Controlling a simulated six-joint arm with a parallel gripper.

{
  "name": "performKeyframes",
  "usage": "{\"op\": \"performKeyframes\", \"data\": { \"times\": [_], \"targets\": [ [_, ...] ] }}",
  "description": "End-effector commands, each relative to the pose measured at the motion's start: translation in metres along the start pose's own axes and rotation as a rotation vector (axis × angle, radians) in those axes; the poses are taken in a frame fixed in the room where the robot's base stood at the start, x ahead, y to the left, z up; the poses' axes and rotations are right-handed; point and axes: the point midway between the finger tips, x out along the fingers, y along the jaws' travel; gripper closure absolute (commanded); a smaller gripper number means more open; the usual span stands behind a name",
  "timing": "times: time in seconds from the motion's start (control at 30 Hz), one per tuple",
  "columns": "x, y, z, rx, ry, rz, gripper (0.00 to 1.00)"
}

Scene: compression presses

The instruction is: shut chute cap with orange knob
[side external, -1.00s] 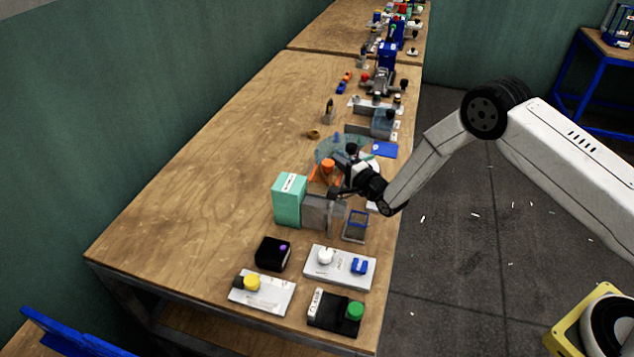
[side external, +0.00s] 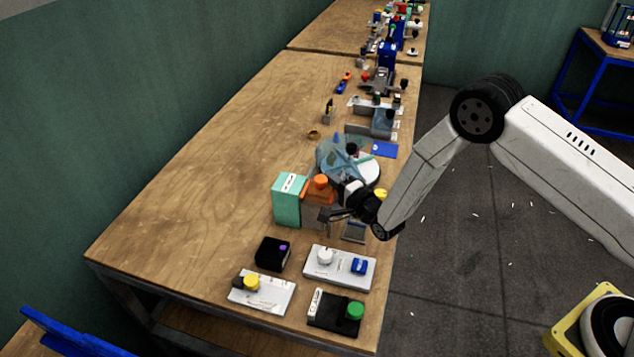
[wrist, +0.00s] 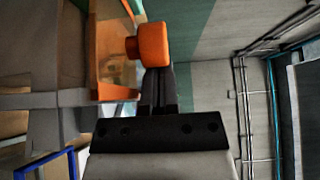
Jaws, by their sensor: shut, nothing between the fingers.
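The orange knob (side external: 320,181) stands on the orange cap (side external: 318,195), beside the teal box and at the upper edge of the grey chute (side external: 315,215). In the wrist view the orange knob (wrist: 150,43) sticks out from the see-through orange cap (wrist: 113,60), with grey panels to its left. My gripper (side external: 326,214) is shut and empty, just in front of the knob in the side view. In the wrist view its fingertips (wrist: 158,72) are at the knob's lower edge; I cannot tell whether they touch. How fully the cap covers the chute cannot be told.
The teal box (side external: 288,202) stands left of the chute. A see-through blue dome (side external: 338,157) is behind. Devices with white, yellow and green knobs are in front. The table's left side is clear.

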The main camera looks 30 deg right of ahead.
Motion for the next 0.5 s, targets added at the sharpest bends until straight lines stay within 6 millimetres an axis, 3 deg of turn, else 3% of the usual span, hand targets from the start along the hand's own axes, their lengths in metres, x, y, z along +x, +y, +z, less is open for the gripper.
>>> {"op": "performKeyframes", "data": {
  "times": [0.27,0.5],
  "targets": [
    [0.001,0.0,0.001,-0.001,-0.009,0.001,1.0],
    [0.007,0.001,-0.019,0.0,-0.002,0.001,1.0]
  ]
}}
